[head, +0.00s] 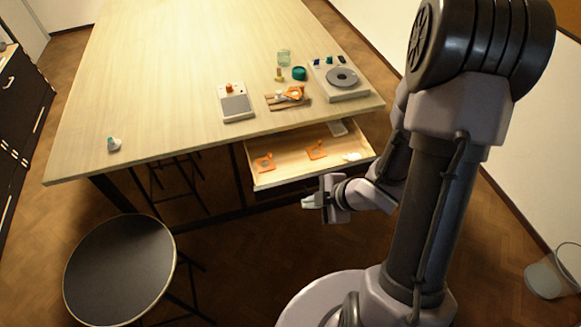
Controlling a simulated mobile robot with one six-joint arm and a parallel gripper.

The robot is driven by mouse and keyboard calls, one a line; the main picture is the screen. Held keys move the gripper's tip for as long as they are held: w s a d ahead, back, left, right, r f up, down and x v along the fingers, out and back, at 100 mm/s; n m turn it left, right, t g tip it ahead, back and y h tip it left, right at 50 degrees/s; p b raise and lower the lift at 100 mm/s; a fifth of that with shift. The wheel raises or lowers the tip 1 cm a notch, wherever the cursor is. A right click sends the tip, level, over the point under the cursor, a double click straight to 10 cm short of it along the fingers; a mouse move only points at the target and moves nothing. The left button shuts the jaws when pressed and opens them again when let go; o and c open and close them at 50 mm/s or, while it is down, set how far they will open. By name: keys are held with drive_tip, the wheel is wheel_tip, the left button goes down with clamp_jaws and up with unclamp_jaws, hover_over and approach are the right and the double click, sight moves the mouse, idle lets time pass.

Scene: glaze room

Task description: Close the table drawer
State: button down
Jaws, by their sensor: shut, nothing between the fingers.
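The table drawer (308,176) stands pulled out from under the front edge of the wooden table (190,90), toward the right end. It is a light wood tray with an open top. Two orange items (316,150), a white item (352,156) and a grey-white block (337,128) lie inside. My gripper (308,202) is in front of and below the drawer's front panel, pointing left, with its fingers shut and empty. It appears apart from the panel, though the exact gap cannot be told from this one view.
A round black stool (120,268) stands at the front left. On the table are a white device with a grey disc (341,78), a small scale-like box (236,102), a wooden board (287,101) and a small bottle (114,144). A clear bin (552,272) stands at right.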

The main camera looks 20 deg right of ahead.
drive_tip(key=b, duration=0.7)
approach(277, 195)
wheel_tip(277, 195, down, 3)
drive_tip(key=s+a, duration=0.2)
drive_tip(key=w, duration=0.4)
drive_tip(key=shift+w+d+f, duration=0.1)
drive_tip(key=shift+f, duration=0.25)
